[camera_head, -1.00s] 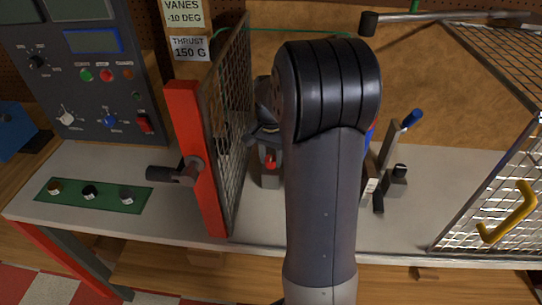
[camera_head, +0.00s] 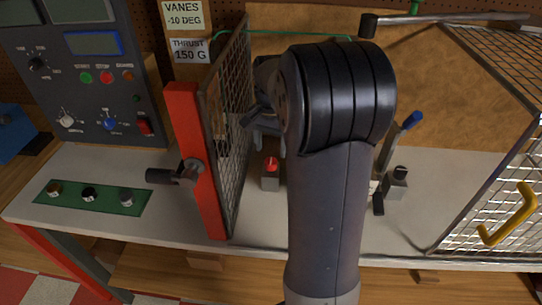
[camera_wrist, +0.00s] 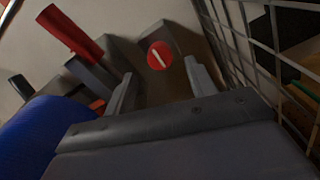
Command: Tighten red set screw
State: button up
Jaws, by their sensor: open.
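The red set screw (camera_head: 271,163) tops a small grey block (camera_head: 270,182) on the bench, right of the mesh guard. In the wrist view the red screw (camera_wrist: 160,55) shows as a round red head with a slanted white line, set in a grey block. My gripper (camera_head: 264,124) is open and empty, a little above and behind the screw in the head view. In the wrist view the two fingertips of my gripper (camera_wrist: 160,80) stand on either side of the screw head, apart from it. The exact gap in depth is unclear.
The mesh guard (camera_head: 228,125) with a red post (camera_head: 196,160) stands close on the left. A red lever (camera_wrist: 70,30) and a large blue part (camera_wrist: 38,140) are left of the fingers in the wrist view. A blue-tipped lever (camera_head: 412,120) stands right of my arm.

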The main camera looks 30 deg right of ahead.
aim_at(271, 161)
notch_tip(271, 161, up, 6)
jog(key=shift+f, duration=0.1)
dwell(0.4)
notch_tip(271, 161, down, 11)
jog(key=shift+r, duration=0.2)
jog(key=shift+f, duration=0.2)
jog(key=shift+r, duration=0.1)
